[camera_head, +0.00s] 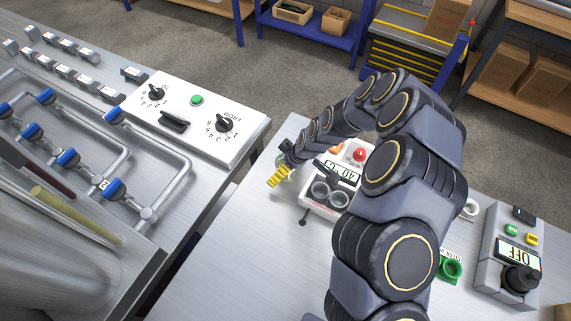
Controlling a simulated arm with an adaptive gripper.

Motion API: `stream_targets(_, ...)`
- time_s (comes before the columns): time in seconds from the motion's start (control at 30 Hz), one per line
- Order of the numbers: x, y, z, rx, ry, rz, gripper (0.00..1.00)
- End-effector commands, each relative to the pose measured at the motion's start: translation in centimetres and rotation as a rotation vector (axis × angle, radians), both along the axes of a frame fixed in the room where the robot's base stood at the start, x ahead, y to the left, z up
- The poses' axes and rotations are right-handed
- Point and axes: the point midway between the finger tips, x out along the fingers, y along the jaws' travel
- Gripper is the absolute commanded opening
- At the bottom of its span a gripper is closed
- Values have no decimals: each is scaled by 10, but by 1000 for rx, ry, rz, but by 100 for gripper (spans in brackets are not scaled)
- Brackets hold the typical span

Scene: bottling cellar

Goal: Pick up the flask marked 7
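My gripper (279,176) reaches left from my arm, with yellow fingertips over the left part of the right-hand metal table. It is small and seen at an angle, so I cannot tell whether it is open or shut. A pale greenish, glassy thing shows partly behind the fingertips. It may be a flask, but I cannot make out its shape or whether the gripper touches it. No mark 7 is readable on any flask. My arm covers much of the table's middle.
A white heater-like unit (313,203) with a 40 °C display and two round wells stands right of my gripper. A dial panel (197,115) and blue-valved pipes (68,158) occupy the left bench. The table's front left is clear.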

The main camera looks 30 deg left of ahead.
Motion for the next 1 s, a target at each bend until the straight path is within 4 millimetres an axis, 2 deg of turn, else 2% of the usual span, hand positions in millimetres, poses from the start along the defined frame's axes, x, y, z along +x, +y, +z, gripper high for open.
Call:
stream_targets(0.27,1,1,-2,0,-1,0,90)
stream_targets(0.37,1,1,-2,0,-1,0,49)
stream_targets(0.4,1,0,-2,0,-1,0,32)
stream_targets(0.43,1,0,-2,0,-1,0,24)
stream_targets(0.83,1,1,0,1,-1,0,23)
stream_targets(1.0,1,1,8,2,0,0,23)
